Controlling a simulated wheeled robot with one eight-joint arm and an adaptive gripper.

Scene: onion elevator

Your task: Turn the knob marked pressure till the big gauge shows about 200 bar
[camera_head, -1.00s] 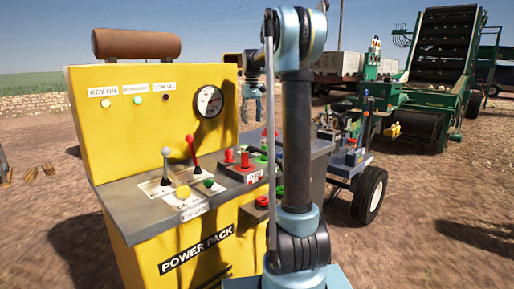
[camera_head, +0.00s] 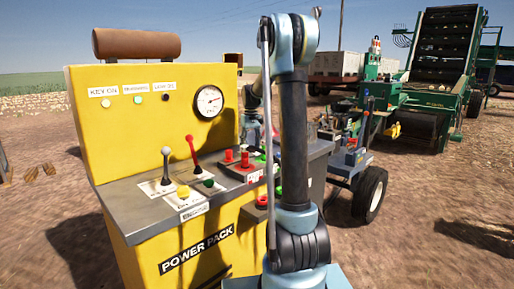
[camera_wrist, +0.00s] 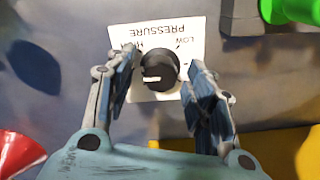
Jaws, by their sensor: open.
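The big gauge (camera_head: 208,101) is a round white dial on the yellow panel; its needle points right and slightly up, and its numbers are too small to read. The pressure knob (camera_wrist: 159,72) is black with a white pointer mark and sits on a white label (camera_wrist: 182,41) that appears upside down in the wrist view. My gripper (camera_wrist: 161,62) is open, one finger on each side of the knob, with gaps visible between fingers and knob. In the head view my upright arm hides most of the gripper, and I cannot make out the knob.
In the wrist view, a green handle (camera_wrist: 290,10) is at the top right and a red cone-shaped control (camera_wrist: 18,152) at the lower left. On the power pack console, a red lever (camera_head: 192,150), a white lever (camera_head: 166,165) and several buttons stand left of my arm.

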